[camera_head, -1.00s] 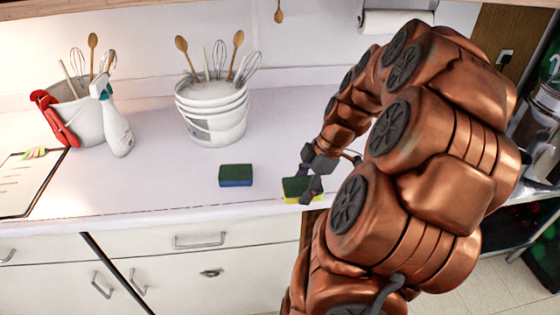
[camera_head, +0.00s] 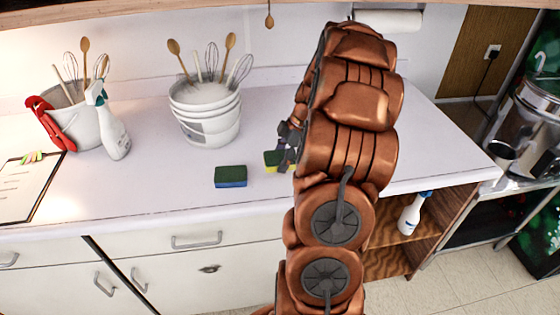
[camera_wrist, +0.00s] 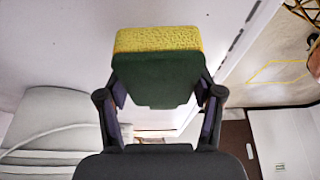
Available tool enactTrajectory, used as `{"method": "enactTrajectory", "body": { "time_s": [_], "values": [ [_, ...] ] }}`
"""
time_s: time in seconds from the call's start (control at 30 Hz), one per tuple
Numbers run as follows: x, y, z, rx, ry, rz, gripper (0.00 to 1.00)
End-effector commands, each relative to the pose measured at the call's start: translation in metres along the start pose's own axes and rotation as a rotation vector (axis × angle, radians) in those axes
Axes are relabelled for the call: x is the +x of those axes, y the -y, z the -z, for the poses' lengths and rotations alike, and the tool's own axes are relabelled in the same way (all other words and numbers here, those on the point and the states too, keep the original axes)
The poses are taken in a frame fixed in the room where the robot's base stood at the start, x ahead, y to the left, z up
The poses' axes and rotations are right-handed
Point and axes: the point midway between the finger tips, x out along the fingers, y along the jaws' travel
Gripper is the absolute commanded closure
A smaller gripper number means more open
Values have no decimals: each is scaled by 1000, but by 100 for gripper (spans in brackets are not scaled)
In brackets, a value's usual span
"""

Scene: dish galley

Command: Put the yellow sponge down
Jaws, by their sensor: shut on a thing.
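The yellow sponge (camera_head: 270,161), with a dark green scrubbing side, is partly hidden behind my gripper (camera_head: 286,150) in the head view. In the wrist view the sponge (camera_wrist: 158,40) sits between the two fingers of my gripper (camera_wrist: 160,98), its green face toward the camera. The fingers are shut on its sides. It is over the white counter (camera_head: 330,180), and I cannot tell whether it touches the surface. A blue sponge with a green top (camera_head: 230,177) lies on the counter to its left.
A stack of white buckets with utensils (camera_head: 206,115) stands behind the blue sponge. A spray bottle (camera_head: 113,130), another utensil bucket (camera_head: 76,122) and a clipboard (camera_head: 25,188) are at the left. The counter right of my arm looks clear.

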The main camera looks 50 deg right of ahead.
Motion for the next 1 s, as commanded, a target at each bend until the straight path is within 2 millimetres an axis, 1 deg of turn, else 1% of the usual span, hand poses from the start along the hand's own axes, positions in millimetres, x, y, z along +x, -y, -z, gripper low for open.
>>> {"method": "enactTrajectory", "body": {
  "time_s": [0.37, 0.53, 0.7, 1.0],
  "values": [
    [2, -14, 1, 0, 0, 1, 67],
    [21, -12, -6, 0, -1, 5, 67],
    [33, -14, -12, -1, 1, -3, 67],
    [36, -14, -13, -2, 0, -3, 67]
  ]
}}
